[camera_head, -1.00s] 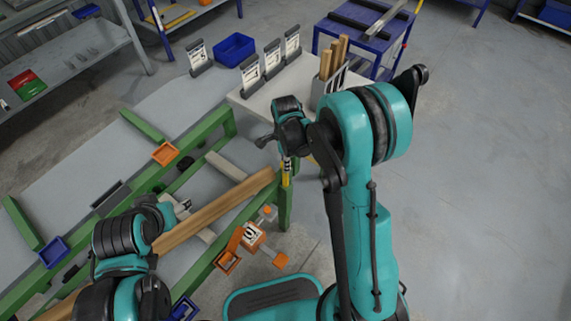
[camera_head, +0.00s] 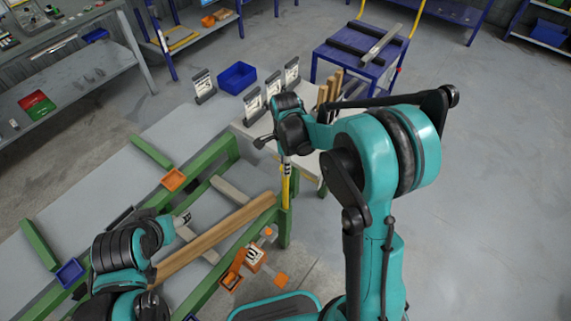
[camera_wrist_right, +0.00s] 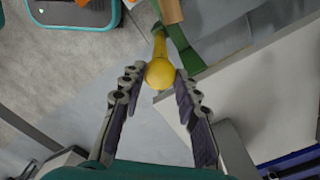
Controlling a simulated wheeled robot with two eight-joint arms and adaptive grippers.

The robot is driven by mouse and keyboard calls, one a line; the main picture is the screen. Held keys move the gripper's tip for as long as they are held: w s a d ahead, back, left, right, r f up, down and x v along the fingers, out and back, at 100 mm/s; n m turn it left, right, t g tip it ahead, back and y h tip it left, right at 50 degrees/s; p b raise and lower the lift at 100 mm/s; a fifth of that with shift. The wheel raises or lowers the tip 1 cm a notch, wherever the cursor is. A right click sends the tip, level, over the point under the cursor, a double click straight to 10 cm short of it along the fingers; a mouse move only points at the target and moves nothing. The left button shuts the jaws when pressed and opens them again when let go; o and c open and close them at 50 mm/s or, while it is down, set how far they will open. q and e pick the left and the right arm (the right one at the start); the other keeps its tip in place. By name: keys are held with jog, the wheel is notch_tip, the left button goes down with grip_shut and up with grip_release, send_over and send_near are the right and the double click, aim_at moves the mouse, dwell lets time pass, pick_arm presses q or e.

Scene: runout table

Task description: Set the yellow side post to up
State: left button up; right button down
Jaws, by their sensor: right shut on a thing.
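The wooden beam (camera_head: 215,232) lies across the green frame (camera_head: 203,283), its end close to the post. Orange parts (camera_head: 240,270) are at the frame's near side. White card stands (camera_head: 203,86) and a blue bin (camera_head: 237,77) are behind. Open floor lies right.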

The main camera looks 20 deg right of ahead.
jog(key=shift+w+r, duration=0.1)
jog(key=c, duration=1.1)
grip_release()
notch_tip(320, 180, up, 12)
jog(key=s+d+f+n+t+b, duration=0.1)
jog(key=s+n+t, duration=0.1)
jog(key=s+n, duration=0.4)
jog(key=s+f+n+t+b, duration=0.1)
jog(key=s+n+t+b, duration=0.1)
jog(key=s+n, duration=0.3)
jog(key=s+d+f+n+t+b, duration=0.1)
jog(key=s+f+n+t+b, duration=0.1)
jog(key=s+n, duration=0.4)
jog(key=shift+s+d+f+n+t, duration=0.15)
jog(key=shift+n+t, duration=0.15)
jog(key=shift+n, duration=0.3)
jog(key=shift+s+d+r+n+t, duration=0.15)
jog(key=shift+n+t, duration=0.15)
jog(key=shift+n, duration=0.3)
